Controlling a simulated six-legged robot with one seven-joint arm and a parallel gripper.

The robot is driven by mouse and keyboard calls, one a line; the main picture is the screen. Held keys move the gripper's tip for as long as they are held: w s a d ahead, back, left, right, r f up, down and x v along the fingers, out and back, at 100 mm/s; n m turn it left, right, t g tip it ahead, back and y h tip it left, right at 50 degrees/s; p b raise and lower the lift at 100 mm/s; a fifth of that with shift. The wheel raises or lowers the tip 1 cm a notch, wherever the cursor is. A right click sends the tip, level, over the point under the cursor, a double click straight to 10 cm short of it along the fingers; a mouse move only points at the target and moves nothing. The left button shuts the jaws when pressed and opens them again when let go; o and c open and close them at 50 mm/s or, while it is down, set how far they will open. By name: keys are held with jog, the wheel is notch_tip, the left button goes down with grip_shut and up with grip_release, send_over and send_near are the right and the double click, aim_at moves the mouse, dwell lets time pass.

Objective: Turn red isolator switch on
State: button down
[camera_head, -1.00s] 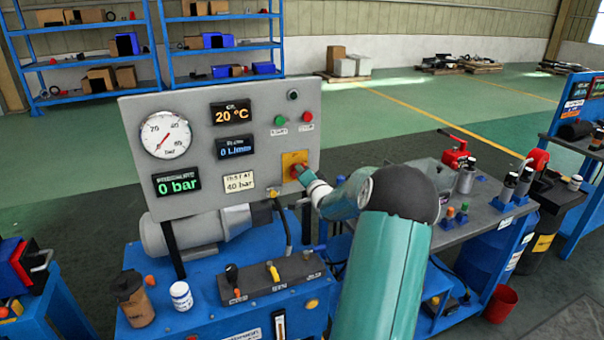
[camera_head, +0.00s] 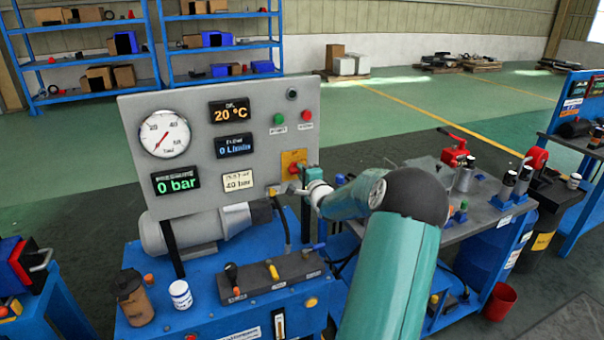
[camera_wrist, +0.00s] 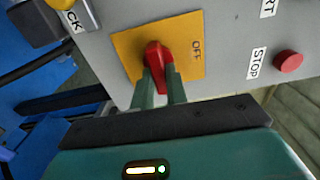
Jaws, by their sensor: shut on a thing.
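The red isolator switch (camera_head: 293,167) sits on a yellow plate (camera_head: 288,156) at the lower right of the grey panel. In the wrist view the red handle (camera_wrist: 155,53) stands on the yellow plate (camera_wrist: 190,65), with the word OFF printed right of it. My gripper (camera_wrist: 160,88) has its two green fingers on either side of the handle's near end and is shut on it. The handle points toward my gripper, not at the word OFF. In the head view my gripper (camera_head: 303,189) is just below and right of the switch.
The red STOP button (camera_wrist: 288,61) lies right of the switch in the wrist view. The green start button (camera_head: 279,119) is above the switch in the head view. A lever block (camera_head: 270,277) stands below the panel, and a workbench (camera_head: 490,215) is at right.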

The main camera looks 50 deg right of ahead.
jog(key=shift+a+f, duration=0.1)
jog(key=shift+f, duration=0.05)
jog(key=c, duration=1.4)
grip_release()
jog(key=v, duration=1.3)
jog(key=shift+s+a, duration=0.15)
jog(key=shift+s, duration=0.2)
